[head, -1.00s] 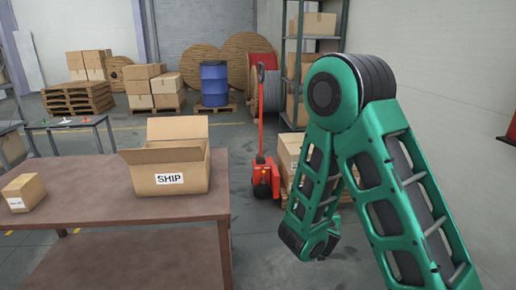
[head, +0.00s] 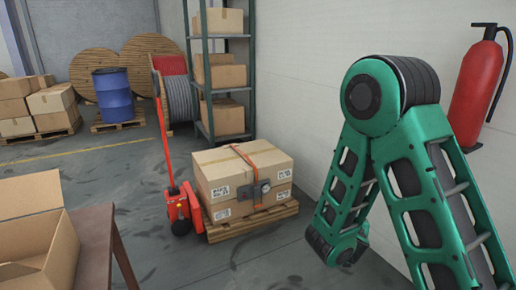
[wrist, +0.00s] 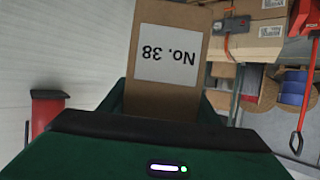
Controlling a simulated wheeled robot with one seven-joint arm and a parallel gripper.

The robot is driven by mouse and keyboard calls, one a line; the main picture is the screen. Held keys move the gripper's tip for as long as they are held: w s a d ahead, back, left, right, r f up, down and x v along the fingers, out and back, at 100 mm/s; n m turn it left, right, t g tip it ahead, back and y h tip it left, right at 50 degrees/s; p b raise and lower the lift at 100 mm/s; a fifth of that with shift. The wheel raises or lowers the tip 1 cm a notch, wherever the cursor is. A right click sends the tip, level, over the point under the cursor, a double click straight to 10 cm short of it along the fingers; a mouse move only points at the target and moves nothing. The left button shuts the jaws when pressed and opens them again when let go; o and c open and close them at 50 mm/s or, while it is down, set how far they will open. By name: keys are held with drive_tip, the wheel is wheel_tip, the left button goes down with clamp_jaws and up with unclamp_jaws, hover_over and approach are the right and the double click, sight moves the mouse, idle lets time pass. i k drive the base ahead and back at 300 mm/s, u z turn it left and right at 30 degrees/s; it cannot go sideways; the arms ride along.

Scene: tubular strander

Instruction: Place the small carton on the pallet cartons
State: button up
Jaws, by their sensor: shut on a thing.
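The small carton (wrist: 165,50) is brown with a white label reading "No. 38", upside down in the wrist view. My gripper (wrist: 162,108) is shut on it, a dark green finger showing at each side. The held carton is not visible in the head view.
A red pallet jack (head: 182,208) stands against the pallet's left side. A shelf rack (head: 203,75) is behind, and a fire extinguisher (head: 474,92) hangs on the right wall. An open box (head: 40,225) sits on the table at left. Floor in front of the pallet is clear.

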sight(225, 166)
drive_tip(key=z, duration=0.25)
drive_tip(key=i, duration=2.25)
drive_tip(key=u, duration=0.35)
drive_tip(key=i, duration=1.75)
drive_tip(key=u, duration=0.4)
